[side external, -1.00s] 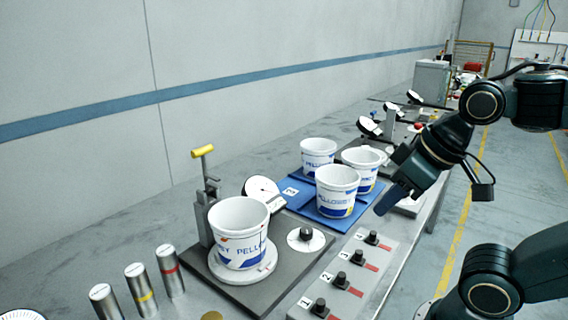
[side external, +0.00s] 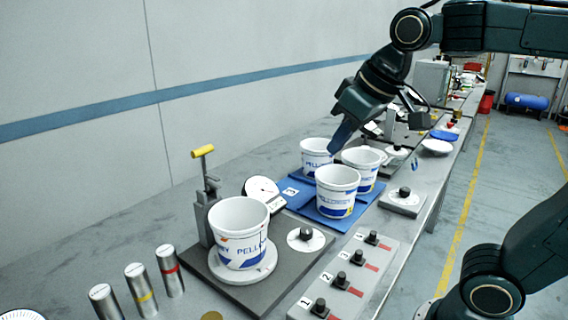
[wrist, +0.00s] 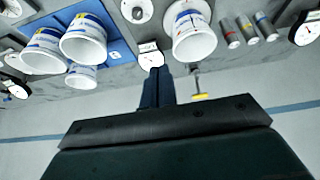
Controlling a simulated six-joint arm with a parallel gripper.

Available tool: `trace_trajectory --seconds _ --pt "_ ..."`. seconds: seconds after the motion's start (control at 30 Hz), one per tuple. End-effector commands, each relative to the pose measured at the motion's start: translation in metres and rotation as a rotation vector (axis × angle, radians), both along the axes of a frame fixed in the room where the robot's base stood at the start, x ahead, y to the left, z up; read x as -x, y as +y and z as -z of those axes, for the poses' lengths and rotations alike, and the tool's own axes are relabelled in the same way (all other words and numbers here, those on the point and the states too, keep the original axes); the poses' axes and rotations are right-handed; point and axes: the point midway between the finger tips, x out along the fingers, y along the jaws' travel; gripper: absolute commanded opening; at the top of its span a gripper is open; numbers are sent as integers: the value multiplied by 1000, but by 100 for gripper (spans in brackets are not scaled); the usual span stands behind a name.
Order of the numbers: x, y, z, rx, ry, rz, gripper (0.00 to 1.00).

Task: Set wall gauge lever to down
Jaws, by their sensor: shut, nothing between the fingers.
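A lever with a yellow handle (side external: 203,151) stands raised on a grey block at the back of the near dark plate. It also shows in the wrist view (wrist: 200,97), right of my fingers. A white dial gauge (side external: 262,190) is close to its right; I cannot tell which gauge the lever belongs to. My gripper (side external: 333,152) is shut and empty, its blue fingers pointing down near the rear white bucket, well right of the lever. In the wrist view my fingers (wrist: 157,75) overlap the area just below the dial gauge (wrist: 150,57).
One white bucket (side external: 238,231) sits on the near plate, and three stand on a blue mat (side external: 295,187). A numbered knob panel (side external: 335,280) lines the front edge. Several metal cylinders (side external: 135,287) stand at near left. Space above the lever is clear.

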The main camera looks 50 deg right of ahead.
Motion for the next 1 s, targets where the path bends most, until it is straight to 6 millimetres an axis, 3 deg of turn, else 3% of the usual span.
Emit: trace_trajectory --seconds 0.2,0.5,0.8,1.0 --pt "-60 10 -30 4 -5 -3 0" --pt "-141 32 -56 2 -13 -2 0" --pt "-218 62 -63 -5 -21 -2 0" --pt "-254 80 -60 -12 -26 -1 0"
